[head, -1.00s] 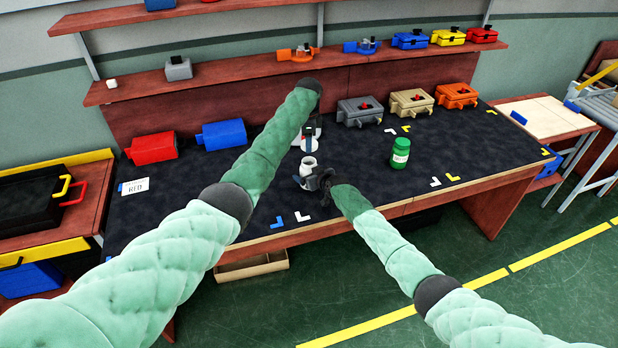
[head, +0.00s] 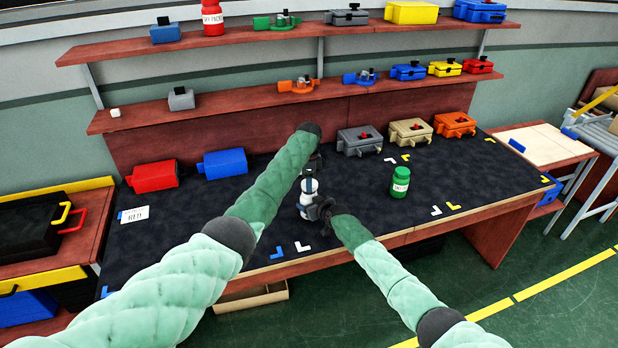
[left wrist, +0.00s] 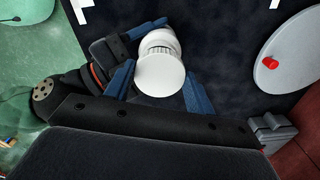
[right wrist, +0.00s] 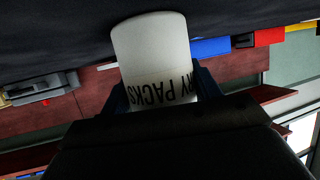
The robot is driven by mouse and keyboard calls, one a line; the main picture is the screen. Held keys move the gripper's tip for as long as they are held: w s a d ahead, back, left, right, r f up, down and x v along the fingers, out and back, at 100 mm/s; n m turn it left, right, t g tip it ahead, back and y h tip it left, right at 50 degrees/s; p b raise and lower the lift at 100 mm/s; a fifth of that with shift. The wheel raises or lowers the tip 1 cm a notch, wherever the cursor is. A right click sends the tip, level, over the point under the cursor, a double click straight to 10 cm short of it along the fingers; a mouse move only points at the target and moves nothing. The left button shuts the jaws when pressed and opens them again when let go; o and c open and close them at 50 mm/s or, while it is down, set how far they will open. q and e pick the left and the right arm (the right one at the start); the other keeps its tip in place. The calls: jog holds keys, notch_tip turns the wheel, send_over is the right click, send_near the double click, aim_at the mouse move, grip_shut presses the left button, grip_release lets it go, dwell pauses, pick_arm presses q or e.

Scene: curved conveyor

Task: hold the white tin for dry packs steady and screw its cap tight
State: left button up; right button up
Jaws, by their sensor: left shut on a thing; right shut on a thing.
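The white tin (head: 304,211) stands upright near the front edge of the dark mat, left of the table's middle. In the right wrist view the tin (right wrist: 150,48) shows black lettering that reads in part "RY PACKS". My right gripper (head: 322,208) is shut on the tin's body from the right. My left gripper (head: 311,180) is above the tin, shut on the white cap. In the left wrist view the round cap (left wrist: 160,74) lies between its blue fingers, over the tin. How tightly the cap sits on the tin cannot be seen.
A green jar (head: 400,182) stands to the right on the mat. Grey, tan and orange boxes (head: 455,124) line the back right, red and blue ones (head: 222,162) the back left. A light round disc with a red knob (left wrist: 270,63) is near my left gripper.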

pick_arm(q)
jog(key=shift+f, duration=0.2)
dwell(0.4)
jog(key=shift+f, duration=0.8)
jog(key=shift+f, duration=0.55)
pick_arm(e)
grip_shut()
pick_arm(q)
jog(key=m, duration=0.5)
jog(key=shift+w, duration=0.1)
jog(key=m, duration=1)
jog(key=shift+w, duration=0.1)
jog(key=m, duration=0.5)
pick_arm(e)
jog(key=shift+f, duration=0.1)
